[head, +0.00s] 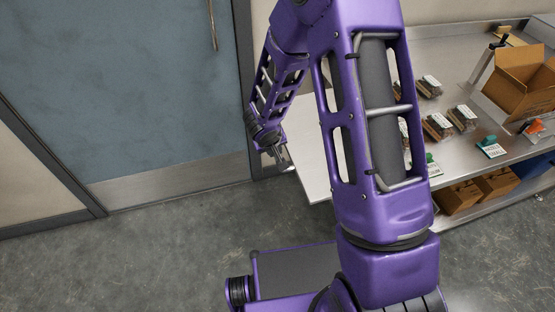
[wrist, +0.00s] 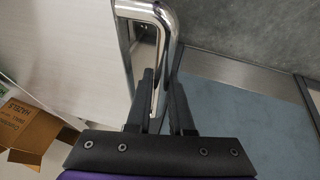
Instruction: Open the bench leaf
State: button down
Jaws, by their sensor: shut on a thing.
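The bench leaf (head: 307,150) is a pale flat panel at the left end of the metal bench, partly hidden behind my arm in the head view. It fills the upper left of the wrist view (wrist: 60,50). A shiny chrome bar handle (wrist: 150,10) is fixed along its edge. My gripper (wrist: 161,85) is shut on this handle, with one dark finger on each side of the bar. In the head view my gripper (head: 282,158) is at the leaf's left edge, and the handle is hard to make out there.
The steel bench (head: 460,90) carries several clear clamshell trays (head: 438,125), small signs (head: 490,147) and an open cardboard box (head: 522,80). More boxes (head: 460,197) are on its lower shelf. A blue-grey door (head: 130,90) stands left. Grey floor (head: 150,250) is clear before it.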

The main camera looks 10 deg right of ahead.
notch_tip(320, 180, up, 2)
jog(key=shift+y, duration=0.4)
jog(key=shift+w+r, duration=0.1)
jog(key=shift+a+r, duration=0.1)
jog(key=c, duration=1.1)
grip_release()
jog(key=p+v, duration=0.1)
jog(key=v, duration=1.6)
jog(key=shift+r, duration=0.25)
